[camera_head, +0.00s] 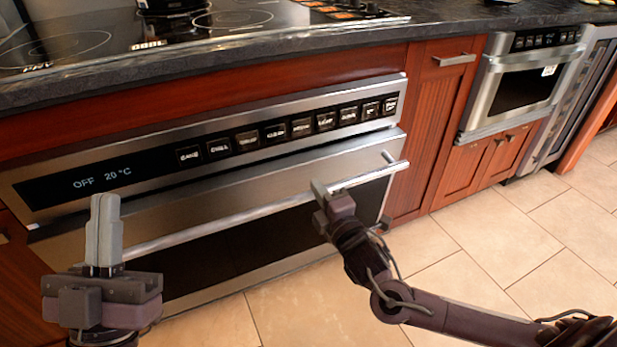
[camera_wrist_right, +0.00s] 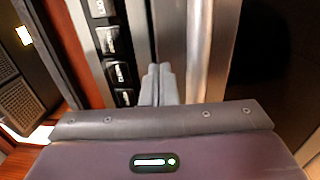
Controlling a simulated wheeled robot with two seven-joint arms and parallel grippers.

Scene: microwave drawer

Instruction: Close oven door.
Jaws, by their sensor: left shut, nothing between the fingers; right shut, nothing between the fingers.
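The oven door (camera_head: 240,187) is a steel panel with a dark window, below the oven's control panel (camera_head: 140,166). It stands nearly upright, close under the panel; I cannot tell whether a small gap remains. A long bar handle (camera_head: 215,217) runs across it. My right gripper (camera_head: 319,189) is shut and empty, its fingertips at the door's upper part beside the handle. In the right wrist view the shut fingertips (camera_wrist_right: 159,76) point at the steel between the buttons and the handle; contact is unclear. My left gripper (camera_head: 104,207) is shut and empty, pointing up before the door's left end, hiding part of the handle.
A dark countertop (camera_head: 130,78) with a cooktop (camera_head: 225,18) lies above the oven. Red wooden cabinets (camera_head: 436,130) and a smaller steel appliance (camera_head: 520,88) stand to the right. The tiled floor (camera_head: 500,240) is clear at the right front.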

